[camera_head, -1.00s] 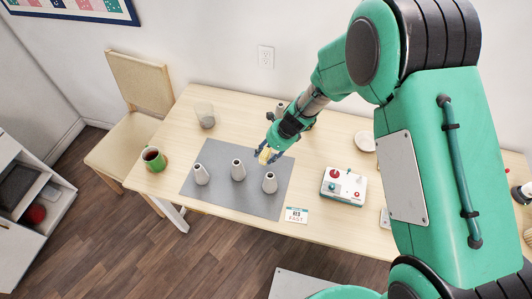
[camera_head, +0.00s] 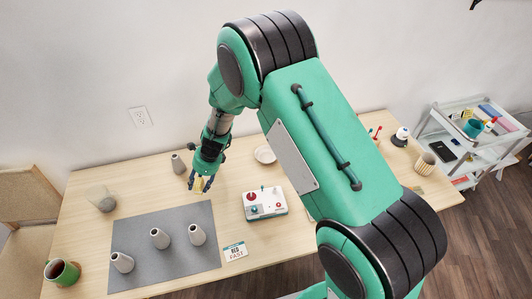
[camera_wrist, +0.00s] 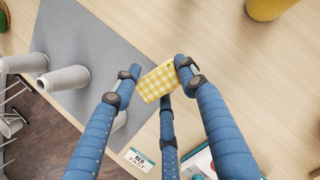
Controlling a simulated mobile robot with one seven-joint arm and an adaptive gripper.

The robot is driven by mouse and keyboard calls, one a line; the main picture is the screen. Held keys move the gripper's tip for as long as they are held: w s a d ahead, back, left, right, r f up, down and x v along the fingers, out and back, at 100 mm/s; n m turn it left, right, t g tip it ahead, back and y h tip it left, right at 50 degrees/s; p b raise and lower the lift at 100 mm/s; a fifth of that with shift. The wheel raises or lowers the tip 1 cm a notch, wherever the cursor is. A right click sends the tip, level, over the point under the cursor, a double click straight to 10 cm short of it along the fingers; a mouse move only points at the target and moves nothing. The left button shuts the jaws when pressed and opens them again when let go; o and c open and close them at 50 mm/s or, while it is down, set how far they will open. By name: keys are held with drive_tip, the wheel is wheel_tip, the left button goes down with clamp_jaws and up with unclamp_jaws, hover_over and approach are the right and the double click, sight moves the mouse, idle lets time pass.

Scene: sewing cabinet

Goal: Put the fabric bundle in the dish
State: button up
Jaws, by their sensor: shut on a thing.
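The fabric bundle (camera_head: 199,185) is a small yellow-and-white checked block. In the wrist view the bundle (camera_wrist: 157,82) sits between the blue fingers of my gripper (camera_wrist: 155,80), which is shut on it. In the head view my gripper (camera_head: 198,184) holds it above the table near the back right corner of the grey mat. The dish (camera_head: 265,154) is a small, round, white dish at the back of the table, right of my gripper and apart from it. It looks empty. The dish is not in the wrist view.
A white control box (camera_head: 264,203) and a card (camera_head: 235,251) lie right of the mat. A glass (camera_head: 101,198) and green mug (camera_head: 62,271) stand left.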

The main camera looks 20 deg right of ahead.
drive_tip(key=w+d+r+m+p, duration=0.2)
drive_tip(key=w+d, duration=0.6)
drive_tip(key=d, duration=0.5)
drive_tip(key=shift+w+d+t, duration=0.3)
drive_tip(key=shift+d+t, duration=0.05)
drive_tip(key=shift+t, duration=0.05)
drive_tip(key=w+d+m, duration=0.1)
drive_tip(key=w+d, duration=0.1)
drive_tip(key=d, duration=0.4)
drive_tip(key=w+d+r+m+p, duration=0.1)
drive_tip(key=w+d, duration=0.1)
drive_tip(key=d, duration=0.4)
drive_tip(key=w+d+r+m+h+p, duration=0.1)
drive_tip(key=w+d, duration=0.1)
drive_tip(key=d, duration=0.5)
drive_tip(key=shift+r+t, duration=0.15)
drive_tip(key=shift+t, duration=0.25)
approach(264, 156)
drive_tip(key=shift+w+a, duration=0.55)
drive_tip(key=shift+a, duration=0.15)
drive_tip(key=shift+f+b, duration=0.5)
drive_tip(key=shift+f, duration=1.5)
drive_tip(key=shift+c, duration=0.2)
drive_tip(key=o, duration=0.7)
drive_tip(key=shift+c, duration=0.2)
